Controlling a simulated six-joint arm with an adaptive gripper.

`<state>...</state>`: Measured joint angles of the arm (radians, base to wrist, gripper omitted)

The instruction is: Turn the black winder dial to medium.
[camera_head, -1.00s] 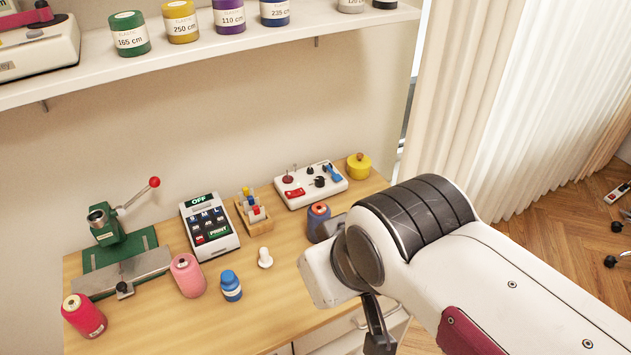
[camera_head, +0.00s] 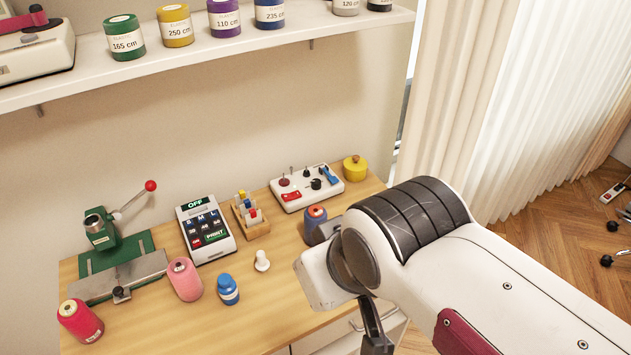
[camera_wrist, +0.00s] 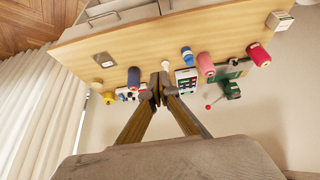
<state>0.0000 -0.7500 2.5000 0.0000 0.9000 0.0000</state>
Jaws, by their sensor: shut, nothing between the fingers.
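A white control box (camera_head: 318,195) sits at the back of the wooden table in the head view. A round black dial (camera_head: 316,184) is on its top, between a red switch and a blue lever. Its setting and any labels are too small to read. In the wrist view the box is small, just left of my fingertips and partly hidden by them, and I cannot make out the dial there. My gripper (camera_wrist: 159,88) is shut and empty in the wrist view, well above the table. In the head view my arm hides most of it.
A dark blue thread cone (camera_head: 316,213) stands in front of the box, near my arm. A yellow pot (camera_head: 355,168) is right of the box. A peg block (camera_head: 250,228) and a label printer (camera_head: 219,246) are to its left. A shelf (camera_head: 200,57) hangs above.

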